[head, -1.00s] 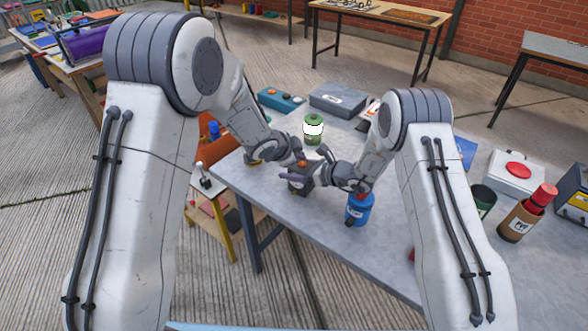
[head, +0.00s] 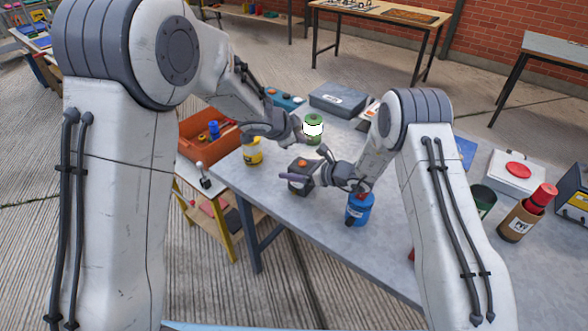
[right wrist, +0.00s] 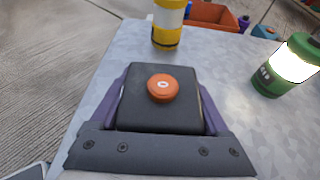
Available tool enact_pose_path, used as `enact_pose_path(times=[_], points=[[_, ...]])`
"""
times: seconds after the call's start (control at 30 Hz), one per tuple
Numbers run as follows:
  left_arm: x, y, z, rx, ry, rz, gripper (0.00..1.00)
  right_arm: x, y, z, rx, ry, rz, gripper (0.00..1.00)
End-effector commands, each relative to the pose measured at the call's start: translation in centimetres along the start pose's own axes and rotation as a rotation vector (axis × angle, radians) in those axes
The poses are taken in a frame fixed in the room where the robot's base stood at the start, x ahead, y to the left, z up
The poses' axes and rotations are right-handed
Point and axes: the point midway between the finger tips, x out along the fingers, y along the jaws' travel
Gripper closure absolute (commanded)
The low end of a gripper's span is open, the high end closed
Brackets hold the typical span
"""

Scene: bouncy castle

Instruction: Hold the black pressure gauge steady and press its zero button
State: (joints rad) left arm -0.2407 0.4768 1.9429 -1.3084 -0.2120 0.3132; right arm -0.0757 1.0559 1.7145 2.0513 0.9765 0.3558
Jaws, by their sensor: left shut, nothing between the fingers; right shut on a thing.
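The black pressure gauge (head: 299,183) is a dark box with an orange button (head: 302,163) on top, near the left edge of the grey table. My right gripper (head: 297,179) is shut on the gauge, its purple fingers on two opposite sides. In the right wrist view the gauge (right wrist: 160,110) sits between the fingers, its round orange button (right wrist: 163,87) with a white mark facing up and uncovered. My left gripper (head: 307,139) is shut and empty, above and behind the gauge, apart from it, near the green lantern. The gauge's face is hidden.
A green lantern (head: 314,139) stands behind the gauge and a yellow canister (head: 252,153) to its left. A blue canister (head: 359,211) stands close by on the right. An orange bin (head: 203,143) is at the far left. The table (head: 325,229) is clear in front.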

Motion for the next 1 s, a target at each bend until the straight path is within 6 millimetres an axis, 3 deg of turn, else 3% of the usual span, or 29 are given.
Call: enact_pose_path(times=[0.47,0.5,0.53,0.83,1.0], points=[[0.0,0.0,0.0,0.000,0.001,0.000,1.00,0.0,0.0,0.1,-0.001,-0.003,0.000,1.00],[0.0,0.0,0.0,0.000,0.001,0.000,1.00,0.0,0.0,0.1,-0.001,-0.003,0.000,0.09],[0.0,0.0,0.0,0.000,0.001,0.000,1.00,0.0,0.0,0.1,-0.001,-0.003,0.000,0.00],[0.0,0.0,0.0,0.000,0.001,0.000,1.00,-0.3,-0.1,0.1,0.000,-0.001,-0.001,0.00],[0.0,0.0,0.0,0.000,0.001,0.000,1.00,-2.6,-0.2,0.1,0.000,-0.001,-0.004,0.00]])
